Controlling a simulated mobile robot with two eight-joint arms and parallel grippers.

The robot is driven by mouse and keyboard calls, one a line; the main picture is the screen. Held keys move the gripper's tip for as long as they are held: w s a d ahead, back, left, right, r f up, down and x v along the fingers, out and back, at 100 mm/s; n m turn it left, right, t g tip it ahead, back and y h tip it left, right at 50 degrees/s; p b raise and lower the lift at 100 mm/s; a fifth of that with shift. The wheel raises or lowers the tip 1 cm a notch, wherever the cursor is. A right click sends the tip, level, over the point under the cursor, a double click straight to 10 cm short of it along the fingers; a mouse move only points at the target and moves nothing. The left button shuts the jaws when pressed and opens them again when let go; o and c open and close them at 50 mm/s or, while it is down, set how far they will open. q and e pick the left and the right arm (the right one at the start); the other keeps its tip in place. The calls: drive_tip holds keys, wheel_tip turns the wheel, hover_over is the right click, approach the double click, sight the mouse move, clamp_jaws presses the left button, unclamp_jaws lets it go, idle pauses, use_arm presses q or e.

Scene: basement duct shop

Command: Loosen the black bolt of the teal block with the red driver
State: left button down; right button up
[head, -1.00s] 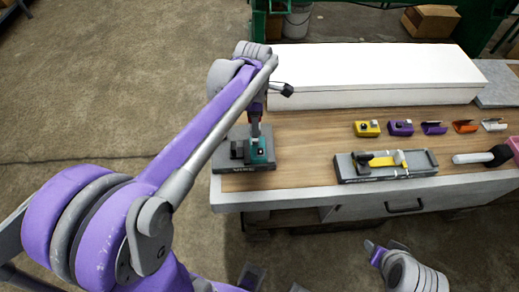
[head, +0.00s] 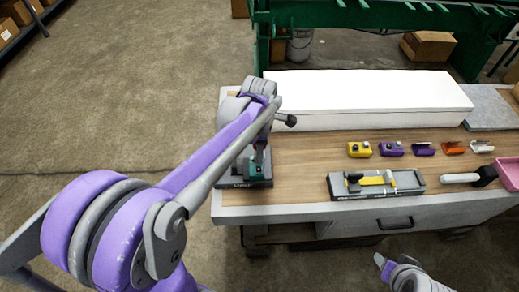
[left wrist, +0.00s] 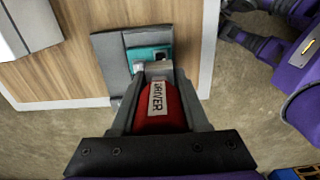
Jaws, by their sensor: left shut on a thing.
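The teal block (head: 256,167) is on a dark grey base (head: 246,182) at the left end of the bench, mostly behind my left arm. In the left wrist view the teal block (left wrist: 143,53) lies just beyond the fingertips. A dark spot on its right side may be the black bolt; I cannot tell. My left gripper (left wrist: 153,72) is shut on the red driver (left wrist: 176,112), which carries a DRIVER label. The driver points at the block. Its tip is hidden, so contact with the bolt cannot be told.
A grey tray (head: 345,190) with a yellow-handled tool (head: 374,180) stands right of the block. Several small coloured items line the bench behind it. A long white box (head: 370,95) fills the back. A dark-headed mallet (head: 486,175) and pink bin (head: 509,174) are right.

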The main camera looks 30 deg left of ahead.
sight(259, 168)
use_arm(q)
drive_tip(key=shift+s+a+f, duration=0.1)
drive_tip(key=shift+s+f, duration=0.05)
drive_tip(key=shift+f, duration=0.65)
drive_tip(key=shift+f+b, duration=0.65)
drive_tip(key=shift+f, duration=0.1)
drive_tip(key=shift+f+b, duration=0.5)
drive_tip(key=shift+f, duration=0.45)
use_arm(e)
drive_tip(key=shift+s+a+f, duration=0.1)
drive_tip(key=shift+s+f, duration=0.2)
drive_tip(key=shift+f, duration=0.35)
drive_tip(key=shift+s+d+f, duration=0.1)
drive_tip(key=shift+s+f, duration=0.2)
drive_tip(key=shift+f, duration=0.3)
drive_tip(key=shift+s+a+f, duration=0.1)
drive_tip(key=shift+s+f, duration=0.2)
drive_tip(key=shift+f, duration=0.35)
use_arm(q)
drive_tip(key=shift+f+b, duration=0.65)
drive_tip(key=shift+f, duration=0.3)
use_arm(e)
drive_tip(key=shift+s+f, duration=0.25)
drive_tip(key=shift+f, duration=0.6)
use_arm(q)
drive_tip(key=shift+n, duration=1.7)
use_arm(e)
drive_tip(key=shift+f, duration=0.1)
